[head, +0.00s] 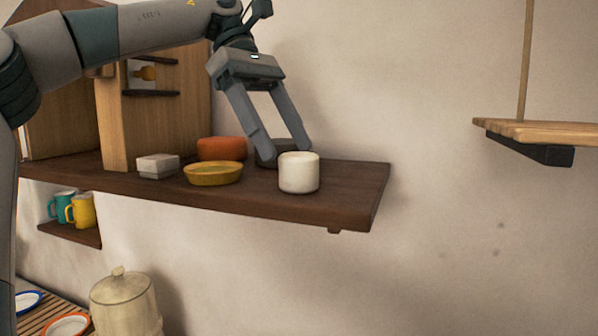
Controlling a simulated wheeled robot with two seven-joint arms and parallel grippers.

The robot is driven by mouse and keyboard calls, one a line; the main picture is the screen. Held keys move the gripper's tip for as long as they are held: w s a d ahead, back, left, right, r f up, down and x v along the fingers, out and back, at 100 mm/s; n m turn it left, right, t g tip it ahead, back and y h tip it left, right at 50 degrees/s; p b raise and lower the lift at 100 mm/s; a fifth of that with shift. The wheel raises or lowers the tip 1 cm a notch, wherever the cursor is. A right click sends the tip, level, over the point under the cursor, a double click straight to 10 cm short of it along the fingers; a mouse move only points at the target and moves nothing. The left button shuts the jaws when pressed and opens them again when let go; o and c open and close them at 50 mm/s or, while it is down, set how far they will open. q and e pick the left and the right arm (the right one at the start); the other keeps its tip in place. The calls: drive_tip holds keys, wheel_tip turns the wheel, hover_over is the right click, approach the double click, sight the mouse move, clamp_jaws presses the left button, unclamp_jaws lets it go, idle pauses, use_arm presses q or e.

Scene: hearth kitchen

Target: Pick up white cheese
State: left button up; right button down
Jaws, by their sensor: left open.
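A white, round, upright cylinder (299,173) stands near the right part of the dark wooden shelf (345,200). A small white-grey block (158,166) lies further left on the shelf. I cannot tell for sure which of these is the white cheese. My left gripper (283,150) is open and points down, its fingertips low over the shelf just behind the white cylinder. A dark round thing (266,154) shows by its left fingertip, partly hidden. I cannot tell whether the fingers touch anything. My right gripper is not in view.
A yellow dish (213,173) and an orange bowl (221,148) stand between block and cylinder. A wooden cabinet (110,125) rises at the left. A hanging wooden shelf (540,133) is at the right. Mugs (82,210) and a lidded jar (125,302) are below.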

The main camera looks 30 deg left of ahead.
sight(295, 154)
use_arm(q)
drive_tip(key=shift+d+p+x, duration=0.25)
drive_tip(key=shift+p+x, duration=0.8)
drive_tip(key=shift+x, duration=0.1)
drive_tip(key=shift+p+x, duration=0.45)
drive_tip(key=shift+x, duration=0.85)
drive_tip(key=c, duration=1.2)
drive_tip(key=shift+r, duration=0.15)
